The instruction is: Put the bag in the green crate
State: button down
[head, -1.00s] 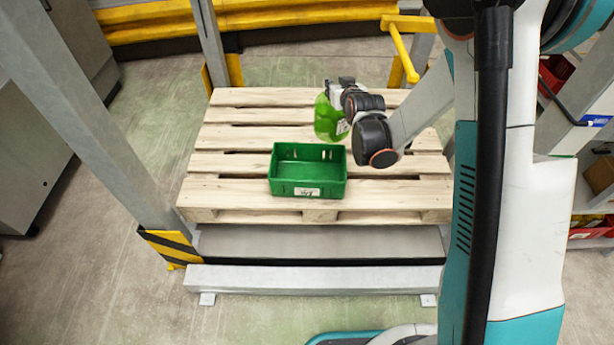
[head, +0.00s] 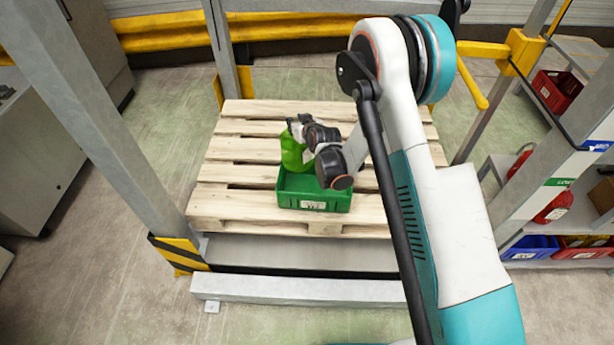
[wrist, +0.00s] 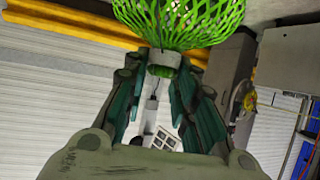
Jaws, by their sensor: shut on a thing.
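The bag (head: 294,153) is bright green. In the wrist view it shows as a green net (wrist: 190,18) gathered at a clip between the fingertips. My gripper (head: 297,126) is shut on the gathered end, and the bag hangs below it; the fingers also fill the middle of the wrist view (wrist: 163,65). The green crate (head: 314,204) sits on the wooden pallet. In the head view the bag overlaps the crate's back left part. I cannot tell whether its lower end is inside the crate. My arm hides part of the crate's right side.
The pallet (head: 236,170) has bare slats around the crate. A grey post with a striped foot guard (head: 178,252) stands at the left. A yellow barrier (head: 170,40) runs behind. Shelves with a blue bin (head: 532,246) and red bins stand at the right.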

notch_tip(320, 180, down, 18)
jog(key=b, duration=0.6)
jog(key=shift+f, duration=0.25)
jog(key=c, duration=1.3)
grip_release()
